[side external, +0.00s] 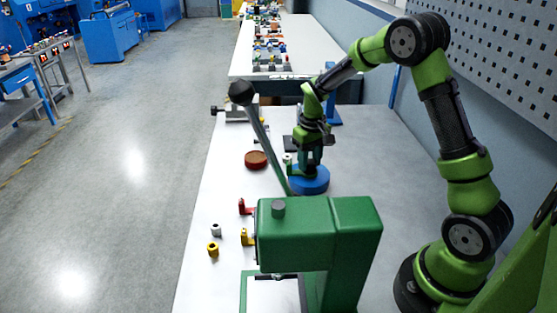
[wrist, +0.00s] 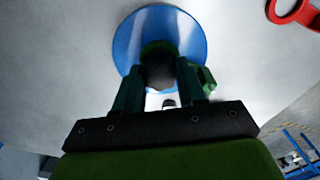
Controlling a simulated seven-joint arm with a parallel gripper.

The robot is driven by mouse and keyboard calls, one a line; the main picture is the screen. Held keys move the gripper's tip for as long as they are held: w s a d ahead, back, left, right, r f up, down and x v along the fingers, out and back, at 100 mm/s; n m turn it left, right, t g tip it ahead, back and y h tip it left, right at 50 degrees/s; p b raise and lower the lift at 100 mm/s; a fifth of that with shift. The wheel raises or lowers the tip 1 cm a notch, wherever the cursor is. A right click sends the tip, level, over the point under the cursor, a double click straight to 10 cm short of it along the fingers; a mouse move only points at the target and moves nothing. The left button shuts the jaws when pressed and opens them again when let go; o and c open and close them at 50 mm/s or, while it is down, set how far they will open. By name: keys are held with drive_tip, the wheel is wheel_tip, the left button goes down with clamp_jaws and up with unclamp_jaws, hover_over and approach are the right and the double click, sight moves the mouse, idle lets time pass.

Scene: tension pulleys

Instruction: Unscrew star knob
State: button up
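A blue disc (side external: 312,184) lies flat on the grey-white table. It also shows in the wrist view (wrist: 190,32). A dark knob-like part (wrist: 158,72) with a green edge stands over the disc's middle; it may be the star knob, but its star shape cannot be made out. My gripper (wrist: 160,78) points down over the disc, its two fingers apart with the dark part between them. In the side view my gripper (side external: 308,168) is low, just above the disc. Whether the fingers press on the part cannot be told.
A green press (side external: 320,225) with a long black-knobbed lever (side external: 262,130) stands close in front of the disc. A red-brown disc (side external: 256,159) lies to the left. Small red (side external: 244,207) and yellow (side external: 247,237) parts lie by the press. The table's left side is mostly clear.

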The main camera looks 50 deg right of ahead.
drive_tip(key=o, duration=0.5)
drive_tip(key=m, duration=0.5)
drive_tip(key=shift+m, duration=0.3)
drive_tip(key=m, duration=1)
drive_tip(key=shift+m, duration=0.3)
drive_tip(key=m, duration=0.6)
drive_tip(key=shift+m, duration=0.4)
drive_tip(key=c, duration=1.3)
drive_tip(key=shift+n, duration=1.2)
